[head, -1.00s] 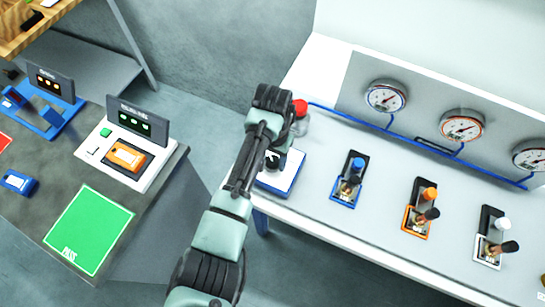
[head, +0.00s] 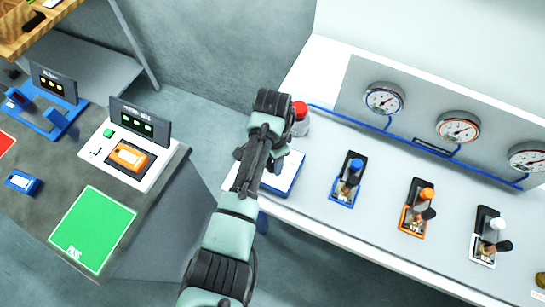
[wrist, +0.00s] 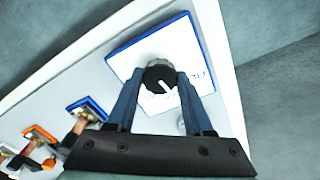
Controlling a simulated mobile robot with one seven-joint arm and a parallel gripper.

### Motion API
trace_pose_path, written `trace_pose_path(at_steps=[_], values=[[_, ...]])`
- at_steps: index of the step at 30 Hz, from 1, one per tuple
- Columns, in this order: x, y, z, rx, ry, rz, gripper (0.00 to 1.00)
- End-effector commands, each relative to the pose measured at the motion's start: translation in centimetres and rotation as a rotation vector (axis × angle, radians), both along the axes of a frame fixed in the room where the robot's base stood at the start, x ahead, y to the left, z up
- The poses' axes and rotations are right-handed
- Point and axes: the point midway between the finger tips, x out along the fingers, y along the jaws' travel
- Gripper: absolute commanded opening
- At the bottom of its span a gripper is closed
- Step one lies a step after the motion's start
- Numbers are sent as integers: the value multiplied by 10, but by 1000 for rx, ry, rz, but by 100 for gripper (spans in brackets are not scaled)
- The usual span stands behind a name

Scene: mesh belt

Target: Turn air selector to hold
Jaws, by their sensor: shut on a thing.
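The air selector is a black round knob (wrist: 159,80) with a white pointer line, on a white plate with blue edges (wrist: 190,35) in the wrist view. My gripper (wrist: 160,88) is shut on the knob, one finger on each side. The pointer line slants from upper left to lower right. Printing on the plate is partly hidden by the right finger and too small to read. In the head view the plate (head: 288,176) shows at the bench's left end, and my arm hides the knob and fingertips.
Blue (head: 346,187), orange (head: 416,212) and white (head: 487,243) valve stations stand right along the bench. Gauges (head: 384,98) line the back panel. A dark table with a green pad (head: 92,228) is at left.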

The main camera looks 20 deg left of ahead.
Motion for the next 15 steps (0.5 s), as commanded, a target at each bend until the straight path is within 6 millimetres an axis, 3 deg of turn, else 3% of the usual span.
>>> trace_pose_path(at_steps=[15], values=[[1, 0, 1, 0, -4, -206, 0]])
